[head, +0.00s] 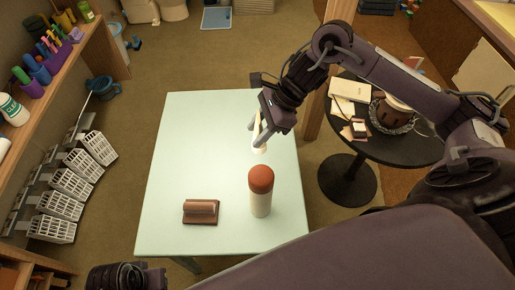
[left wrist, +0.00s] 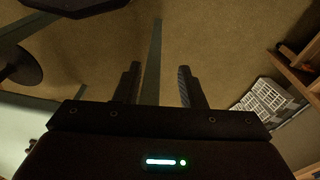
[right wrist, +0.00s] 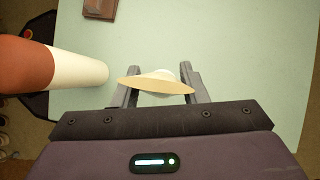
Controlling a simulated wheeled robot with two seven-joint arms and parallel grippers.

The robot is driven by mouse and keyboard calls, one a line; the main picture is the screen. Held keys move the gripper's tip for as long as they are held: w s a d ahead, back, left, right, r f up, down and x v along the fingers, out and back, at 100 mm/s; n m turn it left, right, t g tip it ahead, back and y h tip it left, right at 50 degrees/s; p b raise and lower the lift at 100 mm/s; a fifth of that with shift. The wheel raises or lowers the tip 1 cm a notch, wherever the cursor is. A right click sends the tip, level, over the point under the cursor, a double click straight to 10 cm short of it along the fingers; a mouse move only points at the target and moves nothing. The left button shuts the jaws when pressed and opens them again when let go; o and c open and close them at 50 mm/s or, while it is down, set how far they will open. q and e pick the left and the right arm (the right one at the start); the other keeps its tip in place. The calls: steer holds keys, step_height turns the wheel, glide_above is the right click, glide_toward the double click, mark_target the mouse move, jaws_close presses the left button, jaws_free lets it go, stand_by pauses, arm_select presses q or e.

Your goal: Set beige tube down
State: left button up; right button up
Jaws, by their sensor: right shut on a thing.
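My right gripper (head: 258,133) is over the pale green table (head: 190,120), shut on the beige tube (head: 259,144). In the right wrist view the tube (right wrist: 158,84) shows between the two fingers as a pale yellow, flat-edged end with a whitish round part behind it. Fingers hide part of it in the head view. I cannot tell whether its lower end touches the table. My left gripper (left wrist: 157,88) is open and empty, away from the table top, with floor behind its fingers.
A white bottle with a red-brown cap (head: 261,190) stands near the table's front right, close to the held tube. A brown block with a rounded top (head: 201,211) lies to its left. The table's back left is clear. A round black table (head: 385,147) stands at right.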

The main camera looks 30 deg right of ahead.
step_height(320, 180, down, 7)
steer(key=shift+f+b, duration=0.1)
steer(key=shift+b, duration=0.3)
steer(key=o, duration=1)
steer(key=shift+o, duration=0.2)
steer(key=p+v, duration=0.1)
steer(key=v, duration=1.1)
